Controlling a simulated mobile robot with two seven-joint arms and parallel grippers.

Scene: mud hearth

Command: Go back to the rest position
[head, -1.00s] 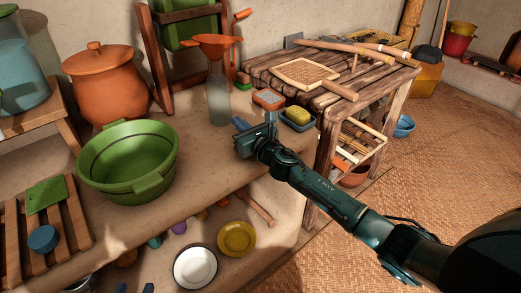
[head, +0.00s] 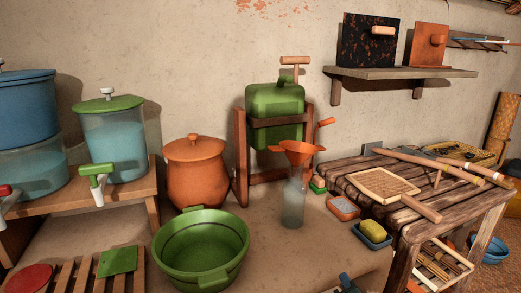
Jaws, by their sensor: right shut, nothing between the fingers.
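My right gripper (head: 346,284) shows only in part at the bottom edge of the head view, right of centre. It is shut and empty, near the front edge of the mud ledge (head: 295,258), and most of it and its arm are cut off by the frame. My left gripper is not in view.
A green basin (head: 202,280) stands on the ledge left of my right gripper. Behind are a clay pot (head: 195,178) and a bottle (head: 293,205) with an orange funnel (head: 298,152). A blue dish with yellow soap (head: 372,229) and a slatted table (head: 455,215) are to the right.

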